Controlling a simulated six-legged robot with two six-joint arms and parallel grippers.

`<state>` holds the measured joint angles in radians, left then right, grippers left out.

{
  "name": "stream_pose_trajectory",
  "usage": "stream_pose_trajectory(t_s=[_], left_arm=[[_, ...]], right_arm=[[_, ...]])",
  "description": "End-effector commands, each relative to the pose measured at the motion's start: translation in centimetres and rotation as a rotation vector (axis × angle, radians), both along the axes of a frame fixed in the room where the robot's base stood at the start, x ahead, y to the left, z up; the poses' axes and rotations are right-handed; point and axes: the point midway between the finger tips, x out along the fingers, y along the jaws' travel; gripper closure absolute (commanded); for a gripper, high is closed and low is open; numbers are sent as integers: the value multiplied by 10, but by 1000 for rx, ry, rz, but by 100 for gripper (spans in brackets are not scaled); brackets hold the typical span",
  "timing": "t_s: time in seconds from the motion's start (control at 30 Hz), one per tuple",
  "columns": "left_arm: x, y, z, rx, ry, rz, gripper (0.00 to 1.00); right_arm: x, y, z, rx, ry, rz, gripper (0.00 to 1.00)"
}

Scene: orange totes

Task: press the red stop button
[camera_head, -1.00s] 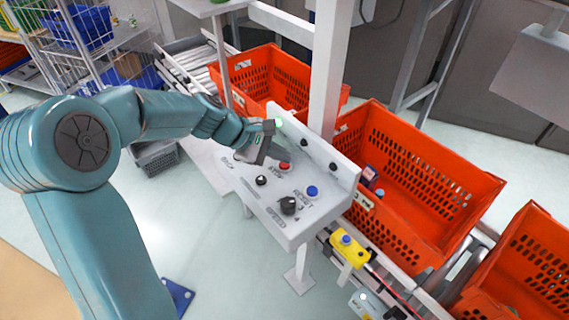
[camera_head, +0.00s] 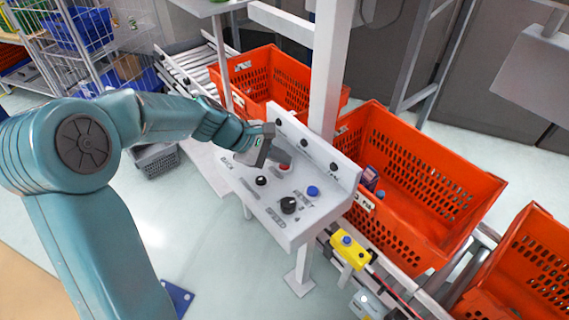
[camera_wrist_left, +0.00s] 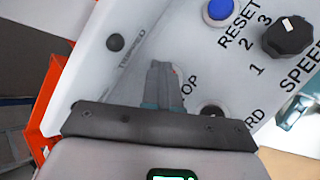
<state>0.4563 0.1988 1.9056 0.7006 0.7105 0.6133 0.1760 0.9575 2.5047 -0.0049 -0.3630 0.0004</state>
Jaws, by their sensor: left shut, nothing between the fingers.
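The red stop button (camera_head: 284,167) sits on the white control panel (camera_head: 276,211), near its back edge. My left gripper (camera_head: 286,158) is shut and empty. Its fingertips are right at the button and cover part of it. In the left wrist view the closed fingers (camera_wrist_left: 161,82) point at the panel and hide nearly all of the button, beside the partly hidden "STOP" lettering. I cannot tell whether the fingertips touch the button or it is pushed in. My right gripper is not in view.
The panel also has a blue reset button (camera_head: 313,190), a black speed knob (camera_head: 289,205) and a black button (camera_head: 261,180). A raised back plate (camera_head: 330,160) and a white post (camera_head: 328,80) stand behind. Orange totes (camera_head: 430,180) sit on the conveyor beyond.

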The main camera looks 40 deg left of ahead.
Motion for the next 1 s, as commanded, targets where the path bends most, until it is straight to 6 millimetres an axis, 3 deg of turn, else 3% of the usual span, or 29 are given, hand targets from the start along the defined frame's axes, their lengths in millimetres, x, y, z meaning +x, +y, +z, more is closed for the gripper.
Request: stream_pose_trajectory(t_s=[1.0], left_arm=[[0, 0, 18, 0, 1, -1, 100]], right_arm=[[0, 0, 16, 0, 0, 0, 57]])
